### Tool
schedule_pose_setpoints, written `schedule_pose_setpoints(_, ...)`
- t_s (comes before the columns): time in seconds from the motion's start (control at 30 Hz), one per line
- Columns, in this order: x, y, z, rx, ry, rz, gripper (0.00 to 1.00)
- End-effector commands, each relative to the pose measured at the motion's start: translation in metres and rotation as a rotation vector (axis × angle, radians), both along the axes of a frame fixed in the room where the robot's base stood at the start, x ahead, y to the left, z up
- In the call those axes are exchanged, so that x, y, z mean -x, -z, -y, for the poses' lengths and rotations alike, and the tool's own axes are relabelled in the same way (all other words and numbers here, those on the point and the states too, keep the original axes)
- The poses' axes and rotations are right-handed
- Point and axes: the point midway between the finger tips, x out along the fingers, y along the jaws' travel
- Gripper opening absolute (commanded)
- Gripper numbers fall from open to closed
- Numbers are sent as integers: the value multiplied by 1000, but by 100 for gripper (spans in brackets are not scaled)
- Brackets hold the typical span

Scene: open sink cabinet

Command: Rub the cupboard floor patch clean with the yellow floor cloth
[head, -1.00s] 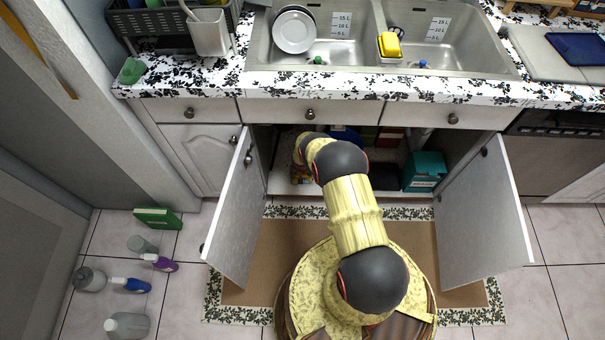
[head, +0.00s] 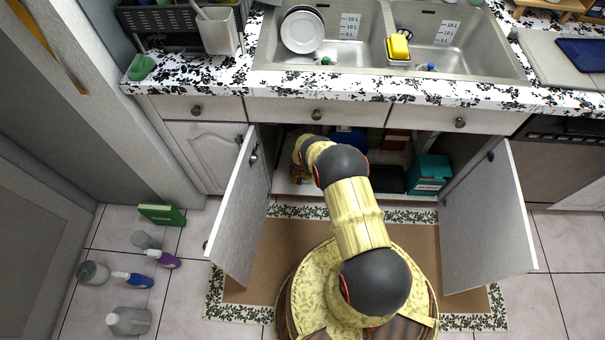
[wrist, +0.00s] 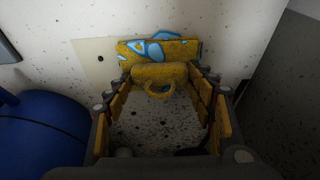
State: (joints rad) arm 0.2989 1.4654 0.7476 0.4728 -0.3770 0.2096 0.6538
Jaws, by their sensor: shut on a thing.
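My gripper (wrist: 160,76) is inside the open sink cabinet and shows in the wrist view. It is shut on the yellow floor cloth (wrist: 158,74), bunched in a roll with a small loop. A yellow piece with blue and white markings (wrist: 160,50) shows just beyond the roll; I cannot tell if it is part of the cloth. Dark-speckled surface (wrist: 150,127) shows between the fingers. I cannot pick out the patch's outline for sure. In the head view my arm hides the gripper and cloth.
A blue round thing (wrist: 42,135) is close on the left in the wrist view. Open cabinet doors (head: 236,215) (head: 488,220) flank my arm. A teal box (head: 429,174) stands at the cabinet's right. Bottles (head: 128,320) and a green box (head: 161,214) are on the floor at left.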

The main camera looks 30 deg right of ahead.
Motion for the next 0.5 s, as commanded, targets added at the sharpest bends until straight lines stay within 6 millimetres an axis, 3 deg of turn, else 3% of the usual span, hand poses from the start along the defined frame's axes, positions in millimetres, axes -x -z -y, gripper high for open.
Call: schedule_pose_setpoints(0.5,-13,-1,-21,0,0,-2,35)
